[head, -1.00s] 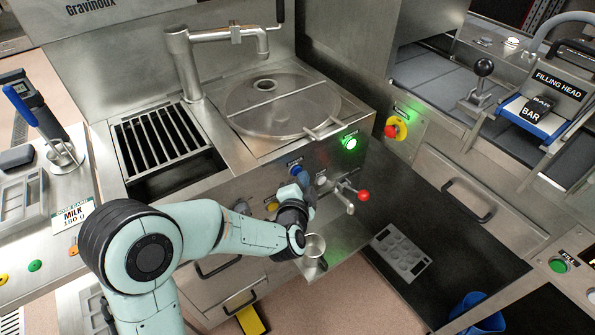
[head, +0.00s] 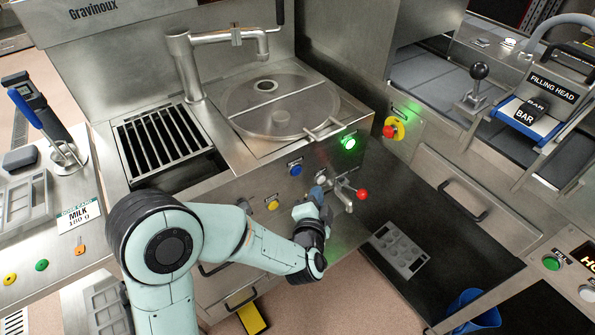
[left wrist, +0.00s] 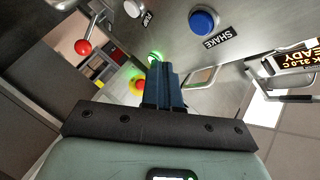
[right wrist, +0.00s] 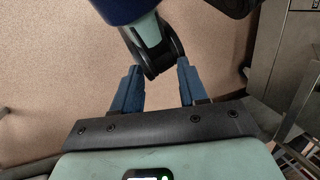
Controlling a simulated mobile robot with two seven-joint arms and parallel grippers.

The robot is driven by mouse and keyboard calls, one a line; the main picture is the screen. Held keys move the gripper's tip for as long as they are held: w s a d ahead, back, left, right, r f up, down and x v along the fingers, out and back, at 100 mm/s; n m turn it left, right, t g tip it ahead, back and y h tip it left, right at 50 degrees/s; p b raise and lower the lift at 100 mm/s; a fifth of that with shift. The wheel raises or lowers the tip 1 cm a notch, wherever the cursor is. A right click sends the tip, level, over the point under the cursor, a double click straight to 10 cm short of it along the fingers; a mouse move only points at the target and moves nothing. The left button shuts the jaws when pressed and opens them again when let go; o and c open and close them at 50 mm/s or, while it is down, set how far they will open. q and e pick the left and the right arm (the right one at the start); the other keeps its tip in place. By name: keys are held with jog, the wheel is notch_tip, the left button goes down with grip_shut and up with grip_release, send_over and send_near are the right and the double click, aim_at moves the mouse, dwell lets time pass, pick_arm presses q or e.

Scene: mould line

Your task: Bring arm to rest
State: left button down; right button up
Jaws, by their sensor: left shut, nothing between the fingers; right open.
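My left arm reaches in from the left of the head view, bent at the elbow, with its wrist in front of the steel machine's front panel. My left gripper (head: 320,191) is shut and empty, beside the red-knobbed lever (head: 361,194); I cannot tell whether it touches anything. In the left wrist view its blue fingers (left wrist: 165,84) are together, with the blue SHAKE button (left wrist: 203,22) above right of them. My right gripper shows only in the right wrist view (right wrist: 156,85); its blue fingers are apart with nothing held between them, over the floor.
The panel carries a blue button (head: 295,170), a yellow button (head: 272,204) and a lit green button (head: 348,142). A grey mould (head: 398,249) lies on the dark surface to the right. Below it stands a blue container (head: 474,312). Parts of my own body show in the right wrist view.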

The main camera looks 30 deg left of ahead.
dwell(0.3)
pick_arm(q)
jog(key=s+d+f+n+g+h+p, duration=0.25)
jog(key=s+f+g+p, duration=0.2)
jog(key=f, duration=0.65)
jog(key=s+d+f+n+g+h+p, duration=0.2)
jog(key=s+d+f+g+h+p, duration=0.15)
jog(key=s+f, duration=0.45)
jog(key=s+d+f+n+g+h+p, duration=0.1)
jog(key=s+d+f+n+g, duration=0.1)
jog(key=s, duration=0.6)
jog(key=s+d+f+n+g+h+p, duration=0.2)
jog(key=s+f+n+g, duration=0.2)
jog(key=s, duration=0.4)
notch_tip(320, 180, down, 2)
jog(key=shift+d+f+g+h, duration=0.2)
jog(key=shift+d+g+h, duration=0.15)
jog(key=shift+g, duration=0.25)
pick_arm(e)
notch_tip(320, 180, up, 10)
jog(key=shift+g, duration=0.4)
pick_arm(q)
jog(key=shift+s+n, duration=0.1)
jog(key=shift+n, duration=0.15)
pick_arm(e)
jog(key=shift+s, duration=0.1)
jog(key=shift+a, duration=0.15)
